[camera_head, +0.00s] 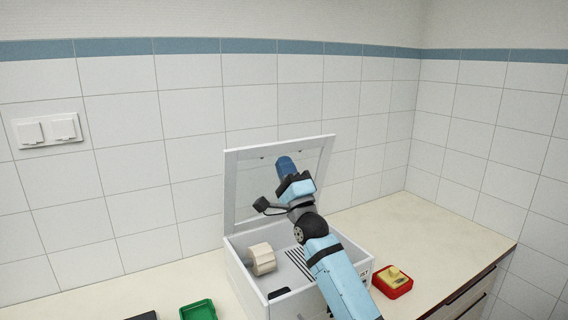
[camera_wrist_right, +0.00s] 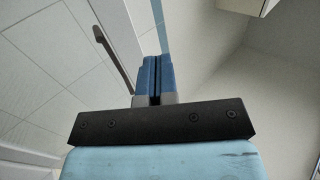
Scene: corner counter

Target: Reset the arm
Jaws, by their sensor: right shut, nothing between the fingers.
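My right arm reaches up from the lower right across a white box in the head view. My right gripper (camera_head: 286,164) has blue fingers and points up and away in front of the box's raised lid (camera_head: 234,180). In the right wrist view the two blue fingers (camera_wrist_right: 152,75) lie together, shut with nothing between them. My left gripper does not show in either view.
The open white box (camera_head: 245,285) stands on the counter (camera_head: 480,228) and holds a cream ridged part (camera_head: 262,258). A red tray with a yellow piece (camera_head: 393,279) is right of it, a green container (camera_head: 198,310) left. Tiled walls close off the corner.

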